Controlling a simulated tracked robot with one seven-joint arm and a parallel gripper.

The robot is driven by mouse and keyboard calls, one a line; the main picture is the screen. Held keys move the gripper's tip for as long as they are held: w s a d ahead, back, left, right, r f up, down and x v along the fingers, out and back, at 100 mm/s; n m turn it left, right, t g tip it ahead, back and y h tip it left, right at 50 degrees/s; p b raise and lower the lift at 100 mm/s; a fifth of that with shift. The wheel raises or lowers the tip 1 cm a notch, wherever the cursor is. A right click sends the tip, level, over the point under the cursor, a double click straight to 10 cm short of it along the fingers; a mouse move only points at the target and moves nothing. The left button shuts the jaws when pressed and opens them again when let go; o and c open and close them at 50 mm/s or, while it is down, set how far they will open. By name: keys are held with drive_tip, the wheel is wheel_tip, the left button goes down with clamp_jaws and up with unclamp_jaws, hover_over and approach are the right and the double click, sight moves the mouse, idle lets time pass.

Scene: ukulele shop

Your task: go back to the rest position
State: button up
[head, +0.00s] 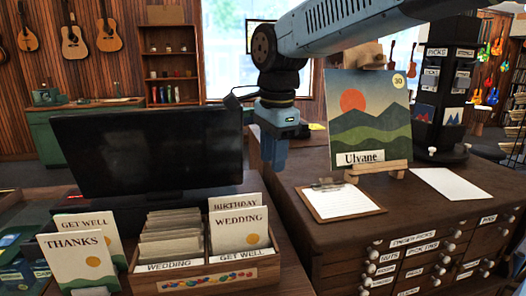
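My arm reaches in from the top right of the head view. It bends down at a joint near the top middle. My gripper (274,166) hangs pointing down above the gap between the black monitor and the picture on its easel. It appears clear of both. I see no object hanging from it. Its fingers look like one blue block from this side, so I cannot tell whether they are open or shut.
A card box (205,282) stands at the front, with the black monitor (150,150) behind it. At right, a wooden drawer cabinet (440,218) bears a clipboard (340,201), a landscape picture (368,115), a white sheet (450,184) and a black display rack (442,90).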

drive_tip(key=s+d+f+n+t, duration=0.2)
drive_tip(key=s+d+n, duration=0.3)
drive_tip(key=d, duration=0.6)
drive_tip(key=s+d+f+n+t, duration=0.2)
drive_tip(key=s+d+n, duration=0.4)
drive_tip(key=d, duration=0.5)
drive_tip(key=shift+d+f+n+t+h, duration=0.3)
drive_tip(key=shift+f+n, duration=0.3)
